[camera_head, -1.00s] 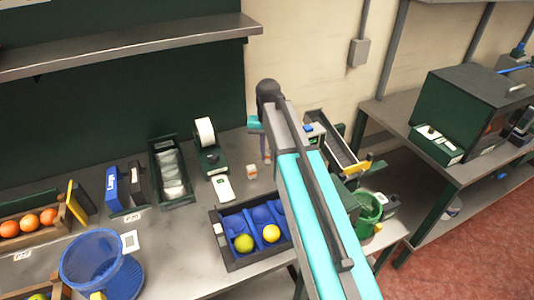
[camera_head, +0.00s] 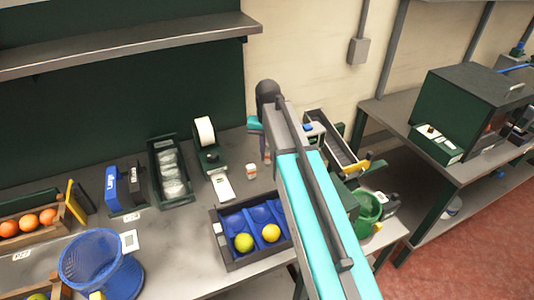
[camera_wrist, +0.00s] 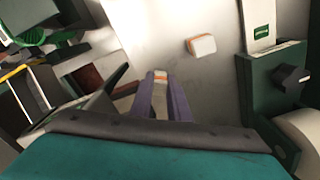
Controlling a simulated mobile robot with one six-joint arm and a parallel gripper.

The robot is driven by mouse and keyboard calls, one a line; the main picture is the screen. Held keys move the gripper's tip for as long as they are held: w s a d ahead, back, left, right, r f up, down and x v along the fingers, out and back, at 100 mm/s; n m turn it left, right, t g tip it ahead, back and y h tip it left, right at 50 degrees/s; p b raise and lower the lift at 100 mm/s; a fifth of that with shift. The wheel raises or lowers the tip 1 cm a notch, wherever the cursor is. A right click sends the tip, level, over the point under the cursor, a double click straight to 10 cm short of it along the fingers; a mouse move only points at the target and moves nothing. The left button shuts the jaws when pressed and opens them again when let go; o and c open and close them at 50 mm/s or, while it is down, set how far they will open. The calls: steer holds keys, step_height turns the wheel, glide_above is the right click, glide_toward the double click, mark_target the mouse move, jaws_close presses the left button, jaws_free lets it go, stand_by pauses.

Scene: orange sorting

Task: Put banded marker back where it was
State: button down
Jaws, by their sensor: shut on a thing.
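The banded marker (camera_wrist: 160,93) shows in the wrist view as a narrow grey-white piece with an orange band near its far end. My gripper (camera_wrist: 163,98) is shut on it, with a purple finger on each side. Most of the marker's length is hidden behind the fingers and the wrist. In the head view my gripper (camera_head: 265,152) hangs down over the back of the bench, behind the blue-lined tray. The marker is too small to make out clearly there, and I cannot tell whether it touches the bench.
A small orange-and-white block (camera_head: 251,171) lies close beside my gripper. A green label dispenser (camera_head: 211,160) stands to its left. A dark tray (camera_head: 238,263) with blue cups holds two yellowish fruits. A long narrow tray (camera_head: 343,154) and green basket (camera_head: 367,208) are right.

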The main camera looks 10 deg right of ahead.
steer(key=shift+f, duration=0.35)
stand_by(0.3)
steer(key=c, duration=1.2)
jaws_free()
steer(key=shift+r, duration=0.1)
steer(key=shift+r+p, duration=2.6)
steer(key=shift+r, duration=1.35)
steer(key=shift+f, duration=0.1)
